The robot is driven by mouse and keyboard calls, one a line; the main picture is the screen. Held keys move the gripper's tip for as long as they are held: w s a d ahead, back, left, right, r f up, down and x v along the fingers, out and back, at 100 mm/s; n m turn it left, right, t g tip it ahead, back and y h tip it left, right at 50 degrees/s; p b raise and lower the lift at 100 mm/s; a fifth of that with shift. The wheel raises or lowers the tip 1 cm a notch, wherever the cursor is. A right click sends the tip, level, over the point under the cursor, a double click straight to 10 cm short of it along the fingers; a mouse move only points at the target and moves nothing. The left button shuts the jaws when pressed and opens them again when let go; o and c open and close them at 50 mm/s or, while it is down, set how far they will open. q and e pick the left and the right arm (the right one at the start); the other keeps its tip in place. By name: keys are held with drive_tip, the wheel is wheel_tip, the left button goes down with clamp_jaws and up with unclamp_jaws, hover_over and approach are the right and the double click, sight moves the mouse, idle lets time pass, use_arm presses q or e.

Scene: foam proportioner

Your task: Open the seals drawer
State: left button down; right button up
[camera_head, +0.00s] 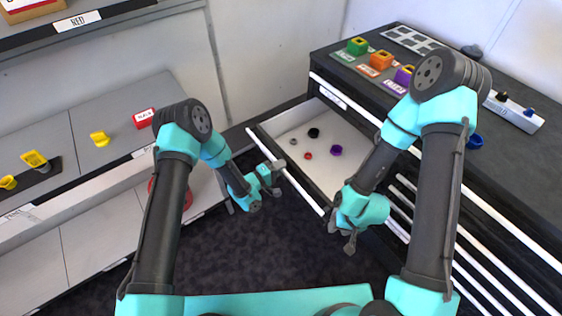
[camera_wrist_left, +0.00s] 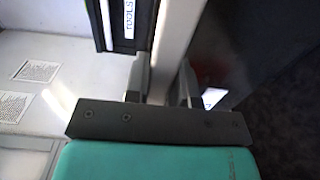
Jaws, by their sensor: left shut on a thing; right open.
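The seals drawer (camera_head: 311,138) is pulled out of the dark cabinet. Several small rings lie loose on its white floor: a black ring (camera_head: 314,133), a purple ring (camera_head: 337,150), a red ring (camera_head: 308,156) and a grey ring (camera_head: 293,141). My left gripper (camera_head: 275,178) is at the drawer's front edge. In the left wrist view, its fingers (camera_wrist_left: 164,84) are shut on the pale bar along the front, the drawer handle (camera_wrist_left: 175,45). My right gripper (camera_head: 343,236) is open and empty, near the drawer's near end in the picture.
More drawers with pale handles lie below. A grey shelf unit (camera_head: 75,150) stands left. Dark floor (camera_head: 270,255) is clear between them.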

use_arm(q)
drive_tip(key=shift+s+a, duration=0.15)
drive_tip(key=shift+a, duration=0.15)
drive_tip(key=c, duration=1)
unclamp_jaws()
drive_tip(key=shift+o, duration=0.2)
drive_tip(key=v, duration=1.7)
drive_tip(key=shift+a, duration=0.2)
